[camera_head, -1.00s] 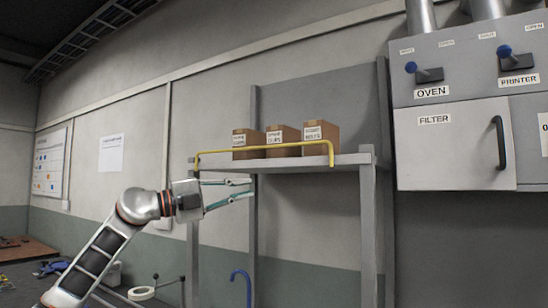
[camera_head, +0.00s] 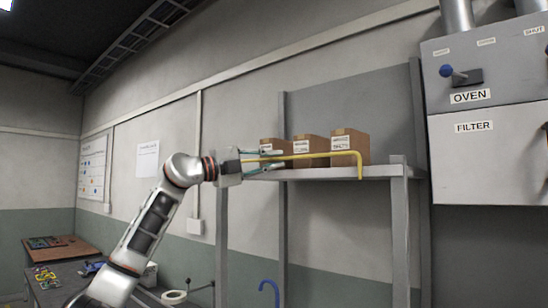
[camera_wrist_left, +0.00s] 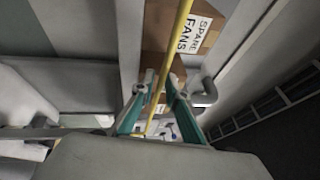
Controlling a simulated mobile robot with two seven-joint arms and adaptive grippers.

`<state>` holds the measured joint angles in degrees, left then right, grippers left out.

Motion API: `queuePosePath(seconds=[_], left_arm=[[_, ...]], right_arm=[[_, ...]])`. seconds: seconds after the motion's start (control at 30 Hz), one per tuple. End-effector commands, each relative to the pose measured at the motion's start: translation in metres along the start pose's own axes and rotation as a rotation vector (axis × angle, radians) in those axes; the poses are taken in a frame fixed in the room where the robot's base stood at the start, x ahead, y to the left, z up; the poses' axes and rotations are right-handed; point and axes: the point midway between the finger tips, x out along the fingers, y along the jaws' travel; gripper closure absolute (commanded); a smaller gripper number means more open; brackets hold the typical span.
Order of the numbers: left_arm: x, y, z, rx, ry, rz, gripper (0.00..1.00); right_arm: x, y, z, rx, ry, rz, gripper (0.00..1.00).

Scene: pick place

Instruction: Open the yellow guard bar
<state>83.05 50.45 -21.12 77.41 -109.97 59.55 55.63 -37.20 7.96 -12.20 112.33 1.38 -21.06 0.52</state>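The yellow guard bar (camera_head: 315,156) runs along the front of the shelf, before the boxes. Its right end bends down at the shelf's right side; its left end is hidden behind my left gripper. My left gripper (camera_head: 282,160) is at the bar's left part, fingers pointing right. In the left wrist view the bar (camera_wrist_left: 178,40) passes lengthwise between the two teal fingers of the gripper (camera_wrist_left: 157,88). The fingers are apart, and I see a gap beside the bar. My right gripper is not in view.
Several brown boxes (camera_head: 350,147) stand on the grey shelf (camera_head: 385,170) behind the bar. A grey cabinet (camera_head: 488,150) labelled oven and filter is at right. A low table (camera_head: 55,290) with tools is at lower left.

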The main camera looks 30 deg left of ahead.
Motion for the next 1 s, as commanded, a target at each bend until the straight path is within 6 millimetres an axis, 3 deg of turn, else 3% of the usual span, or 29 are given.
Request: queuePosePath(seconds=[0.3, 0.37, 0.77, 1.0], left_arm=[[0.004, 0.001, -0.001, 0.0, 0.001, 0.0, 0.86], [0.003, 0.001, 0.0, 0.0, 0.001, 0.0, 1.0], [0.002, 0.003, -0.001, 0.009, 0.001, -0.022, 1.0], [-0.005, 0.007, -0.004, 0.053, 0.002, -0.133, 1.0]], right_arm=[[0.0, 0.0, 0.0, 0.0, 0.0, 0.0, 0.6], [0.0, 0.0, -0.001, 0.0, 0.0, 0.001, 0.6], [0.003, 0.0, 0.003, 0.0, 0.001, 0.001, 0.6], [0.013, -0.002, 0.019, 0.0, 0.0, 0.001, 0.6]])
